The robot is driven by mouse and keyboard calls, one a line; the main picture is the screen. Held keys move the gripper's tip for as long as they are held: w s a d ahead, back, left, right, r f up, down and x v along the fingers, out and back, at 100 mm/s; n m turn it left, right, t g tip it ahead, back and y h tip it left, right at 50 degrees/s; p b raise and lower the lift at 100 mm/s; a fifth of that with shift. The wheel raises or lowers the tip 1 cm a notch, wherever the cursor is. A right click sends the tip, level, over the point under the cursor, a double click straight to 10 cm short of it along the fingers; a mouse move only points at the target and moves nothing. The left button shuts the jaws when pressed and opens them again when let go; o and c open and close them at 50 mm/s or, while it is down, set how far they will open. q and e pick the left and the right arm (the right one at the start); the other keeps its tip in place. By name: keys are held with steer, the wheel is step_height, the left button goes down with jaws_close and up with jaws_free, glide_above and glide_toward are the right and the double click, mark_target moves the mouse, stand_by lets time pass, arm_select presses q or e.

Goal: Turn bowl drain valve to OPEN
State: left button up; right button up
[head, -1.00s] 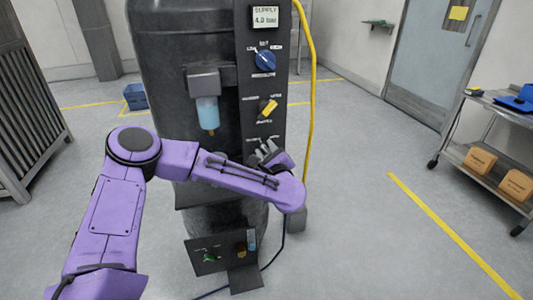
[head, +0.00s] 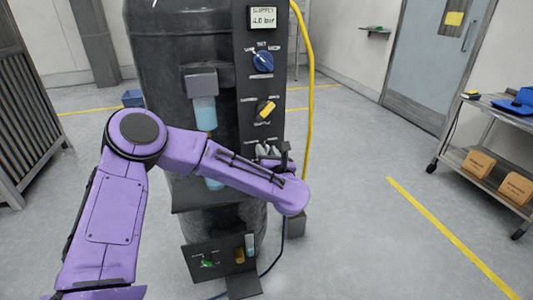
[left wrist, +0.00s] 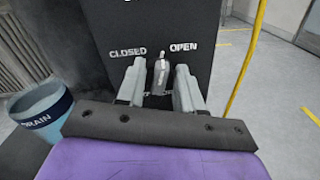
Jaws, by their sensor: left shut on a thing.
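The drain valve handle (left wrist: 160,75) is a small grey lever on the dark panel. In the left wrist view it stands nearly upright between the CLOSED label (left wrist: 128,52) and the OPEN label (left wrist: 183,47). My left gripper (left wrist: 160,72) is shut on it, one grey finger on each side. In the head view my left gripper (head: 270,152) is at the panel, below the yellow knob, and my forearm hides part of the valve area. A blue cup marked DRAIN (left wrist: 42,117) shows at the left wrist view's lower left. My right gripper is in neither view.
Above the valve are a yellow knob (head: 265,110) and a blue knob (head: 263,61). A clear bowl with blue liquid (head: 205,113) hangs left of the panel. A yellow hose (head: 308,90) runs along its right side. A metal cart (head: 490,140) stands far right.

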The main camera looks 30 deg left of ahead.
arm_select(q)
steer(key=m, duration=0.2)
steer(key=m+p, duration=0.1)
steer(key=m, duration=0.2)
steer(key=shift+w+d+f+m, duration=0.1)
steer(key=shift+f+m, duration=0.05)
steer(key=shift+m, duration=0.15)
stand_by(0.4)
steer(key=o, duration=1)
steer(key=b+v, duration=0.1)
steer(key=v, duration=0.9)
steer(key=shift+d, duration=0.2)
